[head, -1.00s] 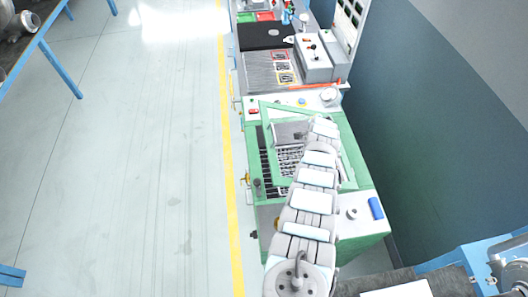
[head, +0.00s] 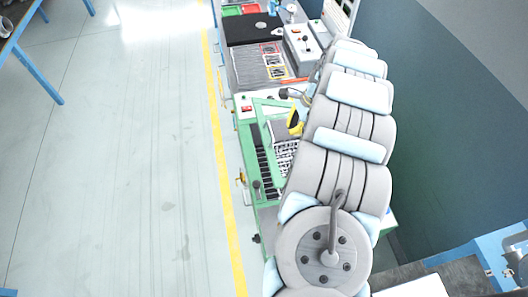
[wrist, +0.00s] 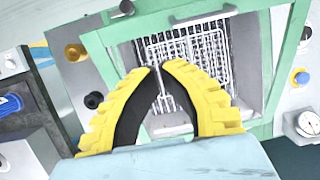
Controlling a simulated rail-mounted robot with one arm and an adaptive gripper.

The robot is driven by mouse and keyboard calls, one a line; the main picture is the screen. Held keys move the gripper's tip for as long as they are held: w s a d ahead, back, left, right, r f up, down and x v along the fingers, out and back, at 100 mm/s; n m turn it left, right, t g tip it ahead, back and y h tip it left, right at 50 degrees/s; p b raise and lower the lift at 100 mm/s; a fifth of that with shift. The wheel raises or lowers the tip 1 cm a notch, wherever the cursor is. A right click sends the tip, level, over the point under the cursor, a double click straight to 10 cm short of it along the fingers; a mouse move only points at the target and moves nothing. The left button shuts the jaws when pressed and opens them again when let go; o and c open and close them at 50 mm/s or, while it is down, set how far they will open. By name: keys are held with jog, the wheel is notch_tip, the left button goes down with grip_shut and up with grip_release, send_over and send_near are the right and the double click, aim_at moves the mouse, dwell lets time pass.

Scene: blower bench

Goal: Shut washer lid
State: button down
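The washer (head: 247,151) is a green-framed machine in the middle of the head view, partly hidden behind my arm. Its green lid frame (head: 257,112) looks raised at a tilt, and a dark slotted strip shows beside it. In the wrist view the green frame (wrist: 108,38) surrounds a wire basket (wrist: 185,45), and a pale bar handle (wrist: 204,16) sits on its far edge. My gripper (wrist: 159,67) has yellow and black fingers with their tips nearly together and nothing seen between them. It is over the washer; contact with the lid cannot be told. It also shows in the head view (head: 295,121).
A bench with a grey tray (head: 258,66) and a black panel (head: 252,29) stands beyond the washer. A dark wall (head: 440,120) is close on the right. A round gauge (wrist: 308,124) sits at the washer's right.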

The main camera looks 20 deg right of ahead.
aim_at(270, 158)
jog(key=shift+g+y, duration=0.3)
jog(key=shift+y, duration=0.1)
jog(key=x, duration=0.4)
jog(key=a+p+x, duration=0.1)
jog(key=x, duration=0.3)
jog(key=s+a+p+x, duration=0.1)
jog(key=x, duration=0.4)
jog(key=shift+r, duration=0.25)
